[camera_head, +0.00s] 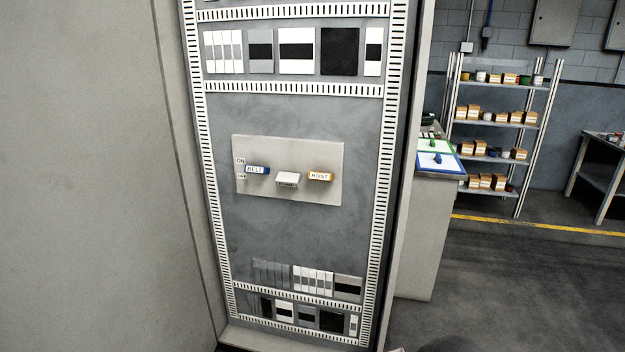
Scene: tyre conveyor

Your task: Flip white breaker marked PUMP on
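A light grey breaker plate (288,151) is mounted in the middle of the open cabinet. It carries three levers in a row. An ON label (240,161) sits above an OFF label (241,176) at the plate's left edge. My gripper is not in view.
Slotted white ducts (293,88) and module rows frame the plate. A large grey panel (85,180) fills the left.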

